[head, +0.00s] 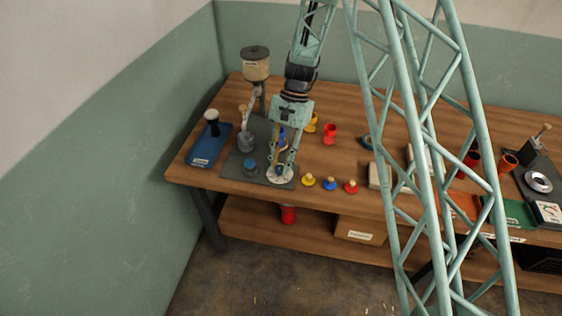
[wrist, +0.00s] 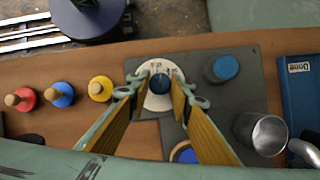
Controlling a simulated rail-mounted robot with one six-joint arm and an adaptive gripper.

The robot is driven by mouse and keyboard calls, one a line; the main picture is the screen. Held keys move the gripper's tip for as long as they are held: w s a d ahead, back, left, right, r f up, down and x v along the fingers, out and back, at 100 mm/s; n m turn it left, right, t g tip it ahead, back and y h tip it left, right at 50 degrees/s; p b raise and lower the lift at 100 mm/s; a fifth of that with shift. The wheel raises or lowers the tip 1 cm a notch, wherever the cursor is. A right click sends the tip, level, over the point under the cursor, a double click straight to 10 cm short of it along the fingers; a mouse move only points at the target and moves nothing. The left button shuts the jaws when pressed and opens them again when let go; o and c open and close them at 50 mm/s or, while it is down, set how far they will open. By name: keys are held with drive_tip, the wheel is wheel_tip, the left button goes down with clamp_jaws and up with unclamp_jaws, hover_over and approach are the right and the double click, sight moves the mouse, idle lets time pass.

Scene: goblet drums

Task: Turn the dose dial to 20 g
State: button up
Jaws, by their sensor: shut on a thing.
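The dose dial is a round white plate with a dark blue knob at its centre, on the front right corner of a dark grey base. In the head view, the white plate (head: 273,179) is at the front edge of the bench, under my gripper (head: 281,168). In the wrist view, the dial plate (wrist: 158,103) is at the upper middle, with the knob (wrist: 160,83) between my fingertips (wrist: 161,80). My gripper points down and is shut on the knob. The scale marks are too small to read, so I cannot tell the dial's setting.
The grey base (head: 233,165) also carries a metal cup (head: 246,142) and a blue round knob (head: 250,166). A hopper (head: 256,65) stands behind. A blue mat (head: 208,150) with a black-handled tool lies left. Yellow, blue and red stoppers (head: 330,184) line the front edge to the right.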

drive_tip(key=shift+n+g+h, duration=0.3)
drive_tip(key=shift+n, duration=0.6)
drive_tip(key=o, duration=0.8)
drive_tip(key=shift+o, duration=0.2)
drive_tip(key=shift+r, duration=0.15)
drive_tip(key=v, duration=1.1)
drive_tip(key=shift+r, duration=0.35)
drive_tip(key=shift+w+r, duration=0.1)
